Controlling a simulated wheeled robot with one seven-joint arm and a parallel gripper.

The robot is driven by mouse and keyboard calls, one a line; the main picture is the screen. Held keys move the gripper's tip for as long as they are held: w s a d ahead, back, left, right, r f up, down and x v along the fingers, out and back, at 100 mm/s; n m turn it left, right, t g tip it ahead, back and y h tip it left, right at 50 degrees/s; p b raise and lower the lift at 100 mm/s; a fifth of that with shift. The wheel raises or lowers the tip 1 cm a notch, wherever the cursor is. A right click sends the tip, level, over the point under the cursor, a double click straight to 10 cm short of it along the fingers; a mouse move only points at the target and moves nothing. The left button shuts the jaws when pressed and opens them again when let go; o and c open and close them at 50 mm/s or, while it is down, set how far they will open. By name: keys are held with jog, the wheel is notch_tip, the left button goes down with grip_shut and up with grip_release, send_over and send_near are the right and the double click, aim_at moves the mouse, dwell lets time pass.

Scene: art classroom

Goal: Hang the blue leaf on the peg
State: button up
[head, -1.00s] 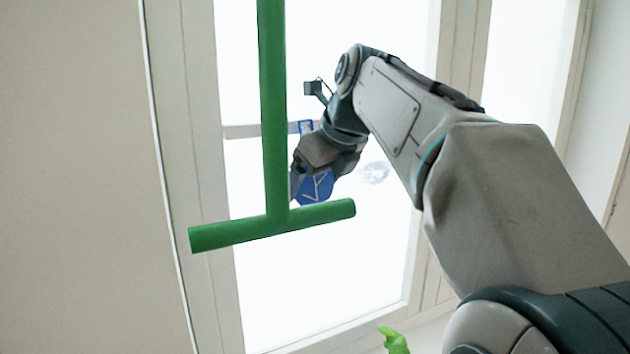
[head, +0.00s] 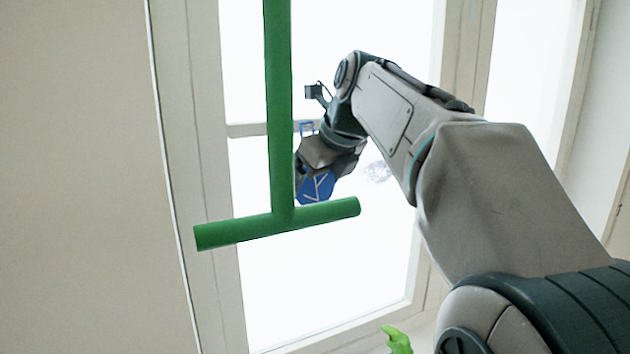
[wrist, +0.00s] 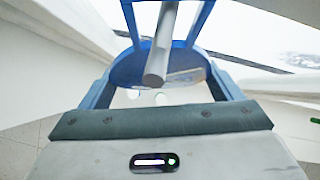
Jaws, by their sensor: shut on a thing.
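The blue leaf (head: 317,188), with pale vein lines, hangs below my gripper (head: 302,172) in the head view, in front of the bright window. My gripper is shut on it, though the fingertips are partly hidden by the green bar and the wrist.
A green T-shaped bar (head: 281,120) stands in front of the gripper in the head view and hides part of it. A pale bar (head: 248,130) crosses the window behind. A small green thing (head: 396,340) shows at the bottom. The lower window area looks clear.

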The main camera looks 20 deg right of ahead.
jog(key=o, duration=1.1)
jog(key=shift+c, duration=0.2)
jog(key=v, duration=1.4)
jog(key=s+a+f+n+g+b, duration=0.1)
jog(key=s+f+n, duration=0.4)
jog(key=f+n, duration=0.5)
jog(key=s+a+f+n+g+h+b, duration=0.1)
jog(key=s+f+n+b, duration=0.2)
jog(key=f+n, duration=0.7)
jog(key=s+a+f+n+h+b, duration=0.1)
jog(key=s+f+n, duration=0.5)
jog(key=f, duration=1.8)
jog(key=n+b, duration=0.1)
jog(key=n, duration=0.3)
jog(key=shift+s+f+g, duration=0.3)
jog(key=shift+g, duration=0.1)
jog(key=shift+a, duration=0.15)
